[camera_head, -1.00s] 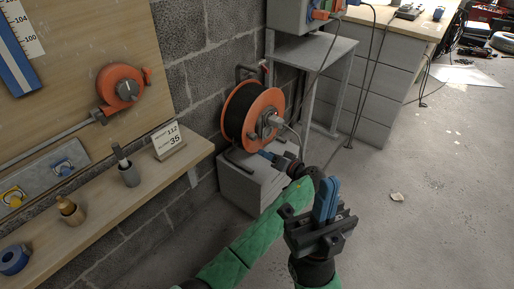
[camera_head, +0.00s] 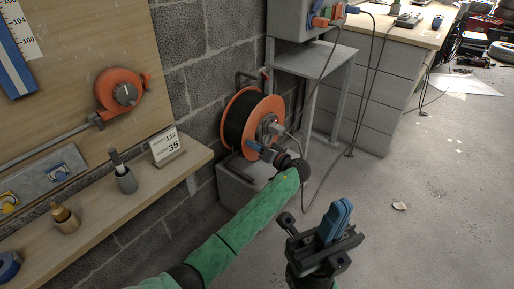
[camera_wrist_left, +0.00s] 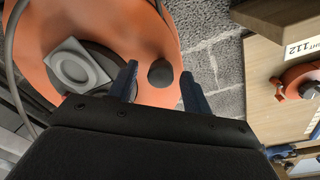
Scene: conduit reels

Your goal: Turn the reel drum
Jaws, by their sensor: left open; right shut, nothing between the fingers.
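The reel drum (camera_head: 268,104), with orange flanges and dark cable, stands on a grey block against the wall. My left gripper (camera_head: 256,147) is at the lower front of its face. In the left wrist view, the orange flange (camera_wrist_left: 130,28) fills the upper left, with a grey square socket (camera_wrist_left: 79,67) on it. A dark round knob (camera_wrist_left: 160,73) on the flange shows between the two open left fingers (camera_wrist_left: 158,90); I see no contact with either. My right gripper (camera_head: 338,220) is shut and empty, apart from the reel, over the floor.
A wooden shelf (camera_head: 95,212) holds small tools and a card marked 112 and 35 (camera_head: 165,146). A smaller orange reel (camera_head: 120,91) hangs on the board. A grey stand (camera_head: 309,60) is close behind the drum, with cables hanging beside it. The floor at right is mostly clear.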

